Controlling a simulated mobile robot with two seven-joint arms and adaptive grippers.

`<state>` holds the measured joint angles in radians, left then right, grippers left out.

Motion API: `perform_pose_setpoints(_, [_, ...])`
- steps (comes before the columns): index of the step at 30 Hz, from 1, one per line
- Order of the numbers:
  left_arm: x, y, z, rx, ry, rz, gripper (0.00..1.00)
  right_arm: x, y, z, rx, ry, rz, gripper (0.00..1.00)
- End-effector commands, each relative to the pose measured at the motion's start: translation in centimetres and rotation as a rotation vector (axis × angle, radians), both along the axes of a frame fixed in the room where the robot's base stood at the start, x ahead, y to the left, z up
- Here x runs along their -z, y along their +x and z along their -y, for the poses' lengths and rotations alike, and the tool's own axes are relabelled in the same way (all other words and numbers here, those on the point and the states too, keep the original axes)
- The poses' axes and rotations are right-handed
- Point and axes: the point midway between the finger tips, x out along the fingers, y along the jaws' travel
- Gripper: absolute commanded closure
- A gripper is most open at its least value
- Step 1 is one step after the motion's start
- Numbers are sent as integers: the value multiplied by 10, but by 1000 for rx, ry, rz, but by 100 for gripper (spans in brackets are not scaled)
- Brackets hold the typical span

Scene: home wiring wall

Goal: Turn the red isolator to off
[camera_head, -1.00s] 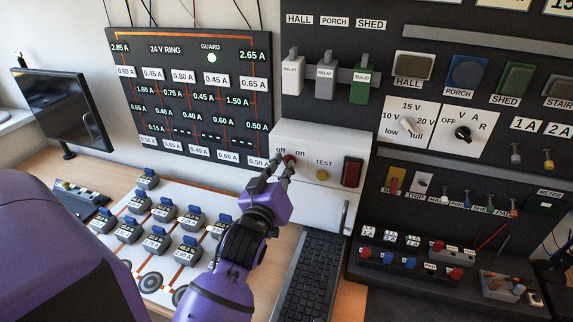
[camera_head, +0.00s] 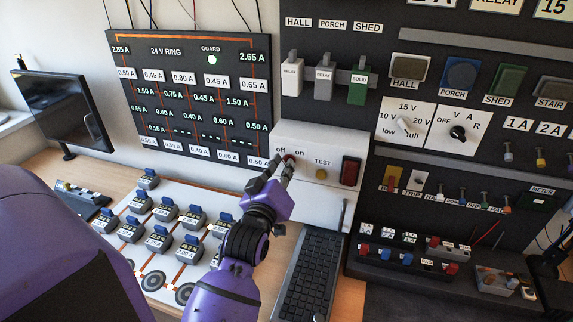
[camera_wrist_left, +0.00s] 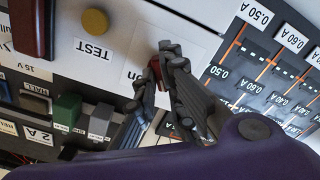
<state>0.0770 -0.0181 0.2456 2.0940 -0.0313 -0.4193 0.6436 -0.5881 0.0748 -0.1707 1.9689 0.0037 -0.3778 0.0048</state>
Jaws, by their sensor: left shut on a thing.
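In the left wrist view the red isolator (camera_wrist_left: 155,68) shows between the tips of my left gripper (camera_wrist_left: 162,72). Most of the isolator is hidden by the fingers, so I cannot tell exactly which way it points. My right gripper is not in view.
A yellow TEST button (camera_head: 321,174) and a dark red block (camera_head: 350,171) are to the right on the same panel. A keyboard (camera_head: 310,275) lies below. A board with several blue-topped switches (camera_head: 190,240) is at left.

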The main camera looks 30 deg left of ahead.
Motion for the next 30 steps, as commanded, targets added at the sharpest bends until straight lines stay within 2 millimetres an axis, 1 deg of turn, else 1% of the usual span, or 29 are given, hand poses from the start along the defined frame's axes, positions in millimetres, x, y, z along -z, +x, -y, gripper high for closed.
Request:
perform_pose_setpoints(10, [-1, 0, 0, 0, -10, 4, 100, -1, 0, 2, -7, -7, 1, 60])
perform_pose_setpoints(20, [-3, 0, 0, 1, -123, 34, 100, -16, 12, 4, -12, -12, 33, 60])
perform_pose_setpoints(21, [-1, 0, 0, 0, -118, 31, 85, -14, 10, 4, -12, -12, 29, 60])
perform_pose_setpoints(25, [0, 0, 0, 1, -117, 29, 69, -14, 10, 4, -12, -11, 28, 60])
perform_pose_setpoints(30, [0, 0, 0, 1, -116, 28, 69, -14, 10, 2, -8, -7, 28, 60])
